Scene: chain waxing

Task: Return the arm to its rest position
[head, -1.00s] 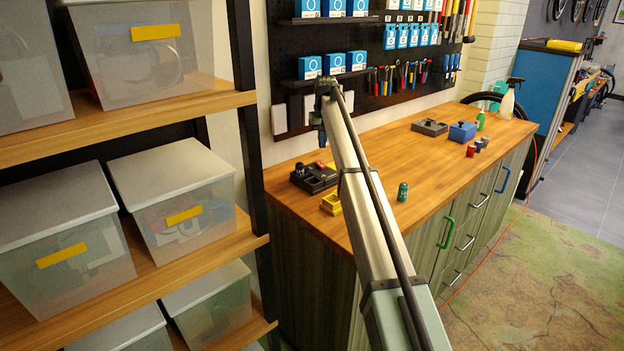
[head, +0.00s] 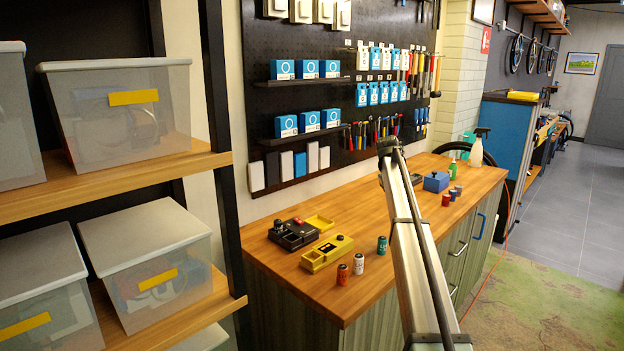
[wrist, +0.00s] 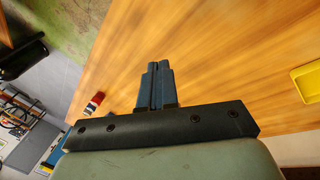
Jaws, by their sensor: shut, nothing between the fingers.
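My arm (head: 420,265) reaches up over the bench from the bottom of the head view. My gripper is hidden behind the arm's upper end there. In the wrist view my gripper (wrist: 156,66) is shut and empty, its two dark fingers together above the wooden bench top (wrist: 215,60). The fingers touch nothing that I can see.
On the bench (head: 268,256) stand a black tray unit (head: 292,237), a yellow box (head: 326,255), a blue box (head: 436,182) and several small cans, one green (head: 381,246). Shelves with clear bins (head: 150,270) stand at left. A pegboard with tools (head: 370,133) is behind.

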